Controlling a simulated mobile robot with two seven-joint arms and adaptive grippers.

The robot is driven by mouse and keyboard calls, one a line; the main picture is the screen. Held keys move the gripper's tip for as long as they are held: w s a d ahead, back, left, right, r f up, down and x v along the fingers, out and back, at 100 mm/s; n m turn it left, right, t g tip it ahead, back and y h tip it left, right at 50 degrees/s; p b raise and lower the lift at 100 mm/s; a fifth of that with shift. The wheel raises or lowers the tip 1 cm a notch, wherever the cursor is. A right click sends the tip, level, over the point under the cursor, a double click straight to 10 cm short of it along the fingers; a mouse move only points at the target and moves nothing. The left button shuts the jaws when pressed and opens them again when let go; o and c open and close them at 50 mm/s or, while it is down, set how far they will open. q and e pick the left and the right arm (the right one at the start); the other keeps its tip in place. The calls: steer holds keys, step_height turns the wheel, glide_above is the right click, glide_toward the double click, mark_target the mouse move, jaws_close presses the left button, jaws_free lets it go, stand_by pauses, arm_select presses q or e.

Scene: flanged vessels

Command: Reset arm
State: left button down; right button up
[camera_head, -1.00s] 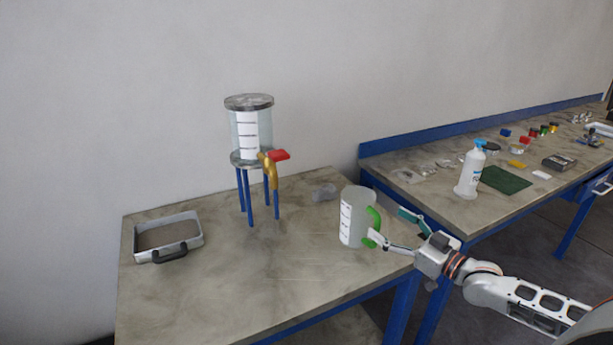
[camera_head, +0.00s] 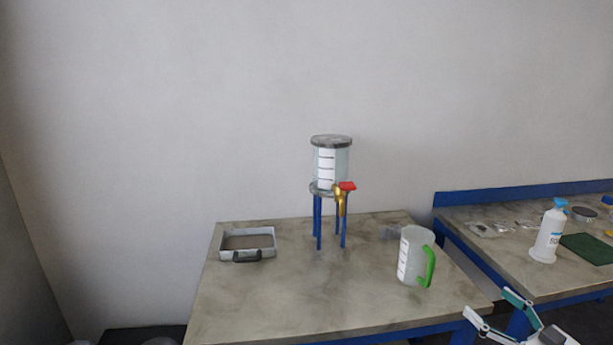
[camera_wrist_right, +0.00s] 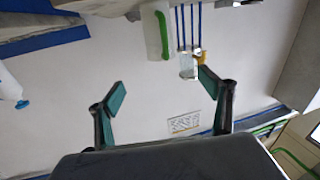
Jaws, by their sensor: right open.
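My right gripper (camera_head: 496,312) is open and empty at the lower right of the head view, apart from the jug and in front of the table's right edge. In the right wrist view its two fingers (camera_wrist_right: 160,92) are spread wide with nothing between them. The white measuring jug (camera_head: 412,256) with a green handle (camera_head: 430,266) stands upright on the near table; it also shows at the top of the right wrist view (camera_wrist_right: 152,28). My left gripper is not in view.
A flanged vessel (camera_head: 331,165) with a yellow and red valve stands on blue legs on the table (camera_head: 300,310). A grey tray (camera_head: 228,254) lies left of it. A second table (camera_head: 500,245) at right holds a white bottle (camera_head: 547,235) and a green mat (camera_head: 590,248).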

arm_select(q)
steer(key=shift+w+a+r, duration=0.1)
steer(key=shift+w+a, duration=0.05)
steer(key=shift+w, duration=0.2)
arm_select(e)
steer(key=s+a+f+g+h, duration=0.1)
steer(key=s+a+f+g, duration=0.2)
steer(key=s+a+f, duration=0.8)
steer(key=s+a+f+g+h, duration=0.2)
steer(key=s+a+f+g, duration=0.1)
steer(key=s+a+f, duration=0.8)
steer(key=a+f, duration=0.3)
steer(key=f, duration=0.3)
steer(key=shift+s+f+g, duration=0.15)
steer(key=shift+f+g, duration=0.2)
steer(key=shift+g, duration=0.05)
steer(key=shift+a, duration=0.1)
